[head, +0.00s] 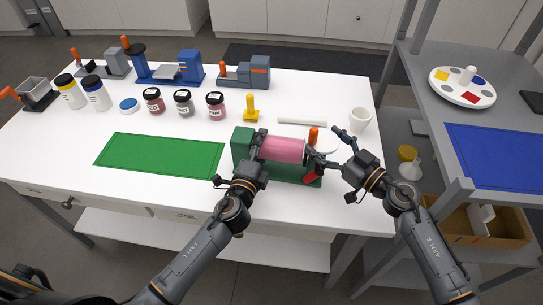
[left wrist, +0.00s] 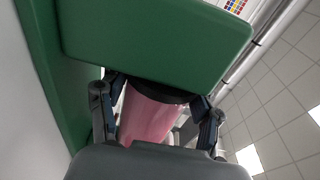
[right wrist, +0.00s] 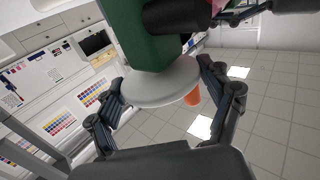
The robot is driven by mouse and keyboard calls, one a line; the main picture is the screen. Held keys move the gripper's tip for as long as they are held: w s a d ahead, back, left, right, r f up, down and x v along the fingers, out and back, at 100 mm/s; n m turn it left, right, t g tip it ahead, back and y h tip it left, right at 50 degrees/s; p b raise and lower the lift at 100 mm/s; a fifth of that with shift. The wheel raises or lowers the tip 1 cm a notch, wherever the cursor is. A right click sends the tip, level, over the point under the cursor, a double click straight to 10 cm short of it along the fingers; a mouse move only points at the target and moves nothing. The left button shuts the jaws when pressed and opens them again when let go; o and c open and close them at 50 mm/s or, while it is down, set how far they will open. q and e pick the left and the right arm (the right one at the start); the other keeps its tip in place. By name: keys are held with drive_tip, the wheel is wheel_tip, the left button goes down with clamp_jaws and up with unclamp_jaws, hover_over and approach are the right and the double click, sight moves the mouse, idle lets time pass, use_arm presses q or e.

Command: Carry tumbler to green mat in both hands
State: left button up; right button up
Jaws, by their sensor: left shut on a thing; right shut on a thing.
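The tumbler has a pink drum (head: 284,150) in a green frame (head: 242,143), with an orange knob (head: 313,136) at its right end. It is at the front right of the white table; I cannot tell whether it touches the tabletop. My left gripper (head: 256,148) is shut on its left end; the left wrist view shows the pink drum (left wrist: 150,115) between the fingers below a green block. My right gripper (head: 318,160) is shut on its right end, around a pale grey disc (right wrist: 165,82). The green mat (head: 160,155) lies empty to the left.
Several jars (head: 154,101) and a yellow stamp-like tool (head: 251,108) stand behind. A white mug (head: 360,119) and a white rod (head: 302,121) are at the back right. The table between mat and tumbler is clear. A grey shelf with a blue mat (head: 500,155) stands right.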

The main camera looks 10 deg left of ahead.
use_arm(q)
drive_tip(key=shift+r, duration=0.15)
use_arm(e)
drive_tip(key=shift+r, duration=0.15)
